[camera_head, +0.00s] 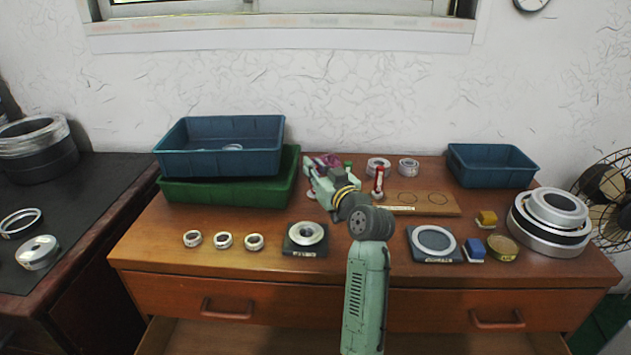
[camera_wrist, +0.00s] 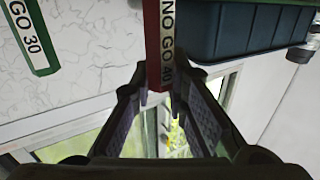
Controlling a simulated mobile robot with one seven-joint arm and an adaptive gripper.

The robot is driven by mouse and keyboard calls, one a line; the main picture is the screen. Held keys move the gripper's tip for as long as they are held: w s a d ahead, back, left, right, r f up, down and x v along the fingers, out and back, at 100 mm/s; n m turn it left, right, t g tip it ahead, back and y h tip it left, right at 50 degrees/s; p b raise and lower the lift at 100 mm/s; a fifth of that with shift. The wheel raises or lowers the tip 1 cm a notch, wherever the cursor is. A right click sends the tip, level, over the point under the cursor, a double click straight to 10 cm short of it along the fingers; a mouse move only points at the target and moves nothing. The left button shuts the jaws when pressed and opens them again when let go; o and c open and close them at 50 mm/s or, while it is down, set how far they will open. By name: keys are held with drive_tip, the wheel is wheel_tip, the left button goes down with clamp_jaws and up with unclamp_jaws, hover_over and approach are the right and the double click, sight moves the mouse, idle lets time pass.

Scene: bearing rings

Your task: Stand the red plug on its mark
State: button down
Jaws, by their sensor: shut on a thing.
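The red plug (camera_wrist: 153,40) has a white label reading NO GO 40. In the wrist view it runs down from the top edge to my fingertips, and my gripper (camera_wrist: 160,88) is shut on its end. Its far end is out of that frame. In the head view my gripper (camera_head: 328,172) is at the back middle of the bench, left of a wooden board (camera_head: 455,208) with round outlines. A slim red and white upright piece (camera_head: 378,181) shows at the board's left end. I cannot tell whether it is the held plug.
A green GO 30 piece (camera_wrist: 32,38) is left in the wrist view. Stacked blue (camera_head: 215,165) and green (camera_head: 225,193) bins stand left of my gripper. Another blue bin (camera_head: 492,180) is at the back right. Bearing rings (camera_head: 380,165) stand behind the board. The bench front has clear patches.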

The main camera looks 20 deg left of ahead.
drive_tip(key=shift+f+b, duration=0.9)
drive_tip(key=shift+f, duration=0.7)
drive_tip(key=shift+f, duration=0.2)
drive_tip(key=c, duration=1.6)
unclamp_jaws()
